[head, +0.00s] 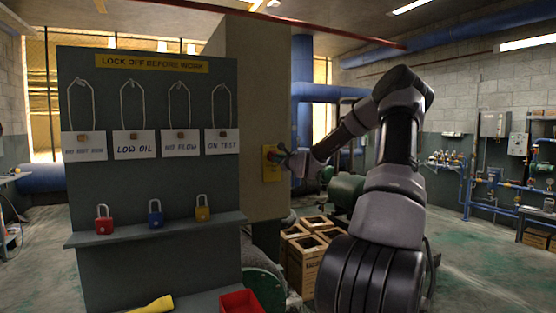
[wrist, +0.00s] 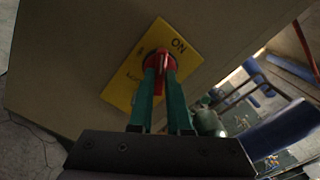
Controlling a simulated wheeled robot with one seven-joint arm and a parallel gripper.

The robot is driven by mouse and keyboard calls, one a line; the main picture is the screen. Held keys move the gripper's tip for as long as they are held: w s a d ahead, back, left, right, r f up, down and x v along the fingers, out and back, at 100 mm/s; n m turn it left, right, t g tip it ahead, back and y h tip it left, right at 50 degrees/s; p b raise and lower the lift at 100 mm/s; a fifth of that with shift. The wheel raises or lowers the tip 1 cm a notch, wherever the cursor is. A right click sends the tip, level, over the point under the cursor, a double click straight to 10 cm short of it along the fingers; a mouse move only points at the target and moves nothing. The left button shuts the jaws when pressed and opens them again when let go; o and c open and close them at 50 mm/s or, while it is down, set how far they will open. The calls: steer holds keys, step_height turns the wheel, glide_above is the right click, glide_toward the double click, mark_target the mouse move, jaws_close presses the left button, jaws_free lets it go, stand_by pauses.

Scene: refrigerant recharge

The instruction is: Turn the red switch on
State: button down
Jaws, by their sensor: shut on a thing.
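The red switch (wrist: 159,63) is a rotary handle on a yellow plate (wrist: 184,45) on the side of a beige cabinet. The plate carries the word ON at its upper right in the wrist view; its other lettering is hard to read. My gripper (wrist: 160,72) is shut on the red switch, one green finger on each side of the handle. In the head view the yellow plate (head: 269,164) shows at the cabinet's side, and my gripper (head: 284,160) meets it there. The fingers hide part of the handle, and I cannot tell exactly which mark it points to.
A lockout board (head: 85,195) with hanging tags and red, blue and yellow padlocks stands at the left. A red tray (head: 242,302) and a yellow object (head: 152,305) lie on its lower shelf. Wooden crates (head: 303,270) stand on the floor below my arm.

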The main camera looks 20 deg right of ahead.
steer(key=m, duration=0.2)
steer(key=shift+f+m, duration=0.1)
steer(key=shift+m, duration=0.2)
steer(key=m, duration=0.3)
steer(key=shift+d+m, duration=0.1)
steer(key=shift+m, duration=0.2)
steer(key=c, duration=0.9)
jaws_free()
steer(key=shift+c, duration=0.2)
steer(key=shift+s, duration=0.1)
steer(key=s, duration=0.8)
steer(key=shift+s, duration=0.4)
